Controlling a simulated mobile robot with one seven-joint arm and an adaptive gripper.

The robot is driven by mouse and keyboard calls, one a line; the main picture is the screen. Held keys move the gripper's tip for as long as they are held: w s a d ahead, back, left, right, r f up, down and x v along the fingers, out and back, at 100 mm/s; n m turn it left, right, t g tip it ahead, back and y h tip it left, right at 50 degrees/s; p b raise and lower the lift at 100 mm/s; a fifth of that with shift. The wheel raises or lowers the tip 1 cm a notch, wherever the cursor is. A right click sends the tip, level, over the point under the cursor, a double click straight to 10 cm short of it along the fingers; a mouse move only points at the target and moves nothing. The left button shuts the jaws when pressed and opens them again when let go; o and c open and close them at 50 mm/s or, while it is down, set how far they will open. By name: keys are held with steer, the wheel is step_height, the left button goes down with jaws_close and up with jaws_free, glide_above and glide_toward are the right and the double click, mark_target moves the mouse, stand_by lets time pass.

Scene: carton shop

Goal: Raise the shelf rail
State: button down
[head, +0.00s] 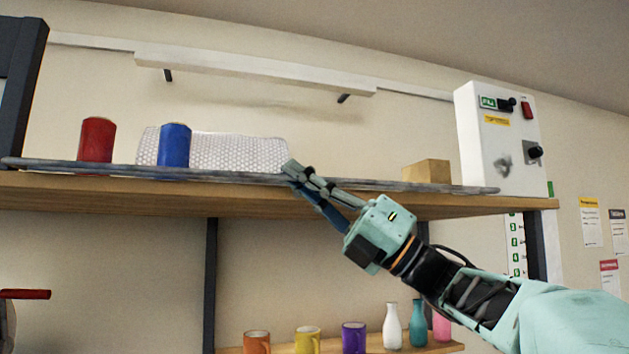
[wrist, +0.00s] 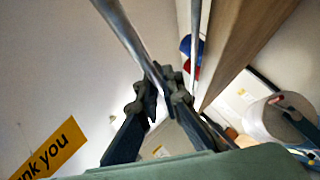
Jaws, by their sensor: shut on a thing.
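The shelf rail (head: 400,185) is a long, thin grey bar along the front edge of the wooden upper shelf (head: 120,195). In the head view it lies about level with the shelf top. My gripper (head: 297,177) reaches up from the lower right and is shut on the rail near its middle. In the wrist view the rail (wrist: 130,32) shows as a shiny bar running down between the fingers of my gripper (wrist: 163,90). The exact contact at the fingertips is partly hidden by the fingers.
A white control box (head: 500,140) is at the right end. Mugs and vases, including a purple mug (head: 353,338), stand on the lower shelf.

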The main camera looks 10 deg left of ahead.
step_height(320, 180, up, 2)
steer(key=m+t+h+p, duration=0.1)
steer(key=m+t, duration=0.2)
steer(key=m, duration=0.1)
steer(key=shift+m, duration=0.3)
steer(key=r+m+t+h+p, duration=0.1)
steer(key=p, duration=0.1)
steer(key=r+m+t+h+p, duration=0.1)
steer(key=m, duration=0.1)
steer(key=shift+w+p, duration=0.2)
steer(key=shift+p, duration=0.15)
steer(key=m+h+p, duration=0.1)
steer(key=p, duration=0.1)
steer(key=w+m+h+p, duration=0.1)
steer(key=m+p, duration=0.1)
steer(key=p, duration=0.1)
steer(key=a+r+m+t+h+p, duration=0.1)
steer(key=p, duration=0.1)
steer(key=shift+w+m+h, duration=0.15)
steer(key=shift+m+h, duration=0.15)
steer(key=shift+p, duration=0.35)
steer(key=shift+f, duration=0.1)
steer(key=c, duration=2.1)
jaws_free()
steer(key=r+v, duration=0.1)
steer(key=v, duration=1)
steer(key=shift+d+f, duration=0.35)
steer(key=shift+d, duration=0.1)
